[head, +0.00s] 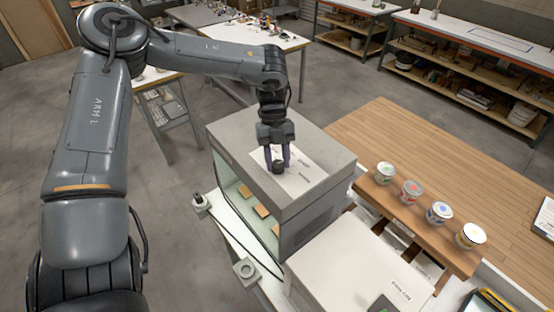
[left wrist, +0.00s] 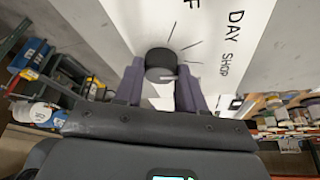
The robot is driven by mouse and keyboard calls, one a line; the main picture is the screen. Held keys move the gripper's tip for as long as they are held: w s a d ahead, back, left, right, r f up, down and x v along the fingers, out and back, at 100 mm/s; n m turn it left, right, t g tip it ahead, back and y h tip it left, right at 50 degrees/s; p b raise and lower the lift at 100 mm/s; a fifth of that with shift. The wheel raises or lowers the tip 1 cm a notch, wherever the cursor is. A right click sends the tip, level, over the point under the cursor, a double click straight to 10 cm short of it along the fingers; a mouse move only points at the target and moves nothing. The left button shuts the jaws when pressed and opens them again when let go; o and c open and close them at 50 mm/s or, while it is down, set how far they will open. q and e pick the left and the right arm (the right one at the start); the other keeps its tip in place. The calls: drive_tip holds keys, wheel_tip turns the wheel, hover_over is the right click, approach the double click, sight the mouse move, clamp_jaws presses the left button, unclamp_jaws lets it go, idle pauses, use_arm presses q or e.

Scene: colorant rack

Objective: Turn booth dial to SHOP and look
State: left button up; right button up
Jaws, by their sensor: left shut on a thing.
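The booth (head: 240,145) is a grey box with a lit inside, holding several small tan panels. On its top is a white label plate (head: 310,170) with a round black dial (head: 279,168). My left gripper (head: 277,161) points down over the booth top, its purple fingers shut on the dial. In the left wrist view the dial (left wrist: 161,64) sits between the two fingers (left wrist: 160,84). Thin tick lines fan out from it, and the words DAY and SHOP and a partly hidden letter F are readable. The dial's pointer mark cannot be made out. My right gripper is out of view.
Several lidded cups, such as the red-marked one (head: 411,192), stand in a row on the wooden table (head: 450,160) right of the booth. A white cabinet (head: 350,265) stands in front. Small knob-like items (head: 245,270) sit on the white ledge by the booth.

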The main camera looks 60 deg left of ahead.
use_arm(q)
drive_tip(key=shift+m+g, duration=0.3)
drive_tip(key=shift+m, duration=0.5)
drive_tip(key=o, duration=1)
drive_tip(key=shift+o, duration=0.2)
drive_tip(key=v, duration=1)
drive_tip(key=shift+r+b, duration=0.3)
drive_tip(key=shift+r, duration=0.1)
drive_tip(key=shift+w, duration=0.15)
